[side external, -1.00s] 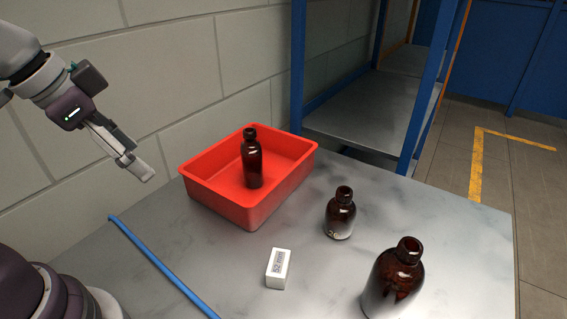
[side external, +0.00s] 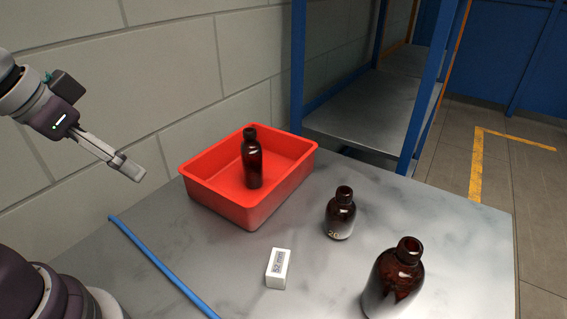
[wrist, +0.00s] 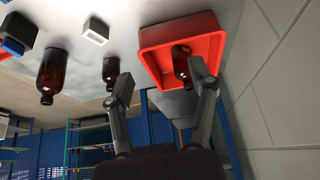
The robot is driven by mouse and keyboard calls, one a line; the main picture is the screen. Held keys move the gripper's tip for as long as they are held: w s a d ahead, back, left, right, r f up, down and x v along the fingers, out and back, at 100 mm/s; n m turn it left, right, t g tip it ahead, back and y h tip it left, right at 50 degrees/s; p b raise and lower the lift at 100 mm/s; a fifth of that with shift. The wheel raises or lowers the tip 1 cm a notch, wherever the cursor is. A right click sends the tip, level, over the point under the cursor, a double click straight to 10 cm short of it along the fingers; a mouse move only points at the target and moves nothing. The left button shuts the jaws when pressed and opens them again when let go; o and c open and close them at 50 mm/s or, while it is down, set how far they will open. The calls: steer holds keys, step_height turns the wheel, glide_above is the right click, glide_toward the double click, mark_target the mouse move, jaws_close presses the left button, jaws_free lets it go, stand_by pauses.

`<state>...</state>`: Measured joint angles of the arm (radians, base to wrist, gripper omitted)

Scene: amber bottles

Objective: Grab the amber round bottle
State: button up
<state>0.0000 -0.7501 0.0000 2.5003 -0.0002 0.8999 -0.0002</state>
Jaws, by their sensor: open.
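Three amber round bottles are in view. A slim one (side external: 252,160) stands upright inside the red tray (side external: 262,215). A small one (side external: 340,214) with a number on it stands on the table right of the tray, and a larger one (side external: 393,280) stands nearer the front right. My gripper (side external: 134,168) is up at the left, well apart from every bottle. In the wrist view my gripper (wrist: 163,82) has its fingers spread with nothing between them. That view also shows the slim bottle (wrist: 181,62) in the tray, the small bottle (wrist: 110,70) and the large bottle (wrist: 51,72).
A small white block (side external: 278,268) with print lies on the table in front of the tray. A blue strip (side external: 160,265) runs along the table's left side. A wall stands behind the tray, and a blue-framed metal shelf (side external: 365,120) stands behind the table. Bare table lies between the block and bottles.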

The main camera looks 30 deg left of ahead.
steer(key=shift+o, duration=0.2)
steer(key=m+g+h, duration=0.1)
steer(key=m+h, duration=0.4)
steer(key=m, duration=0.4)
glide_above(344, 190)
steer(key=s+a, duration=0.4)
steer(key=s, duration=0.1)
step_height(344, 190, down, 5)
steer(key=x, duration=1.1)
steer(key=shift+w+a+r, duration=0.1)
steer(key=shift+w, duration=0.3)
steer(key=shift+c, duration=0.3)
jaws_close()
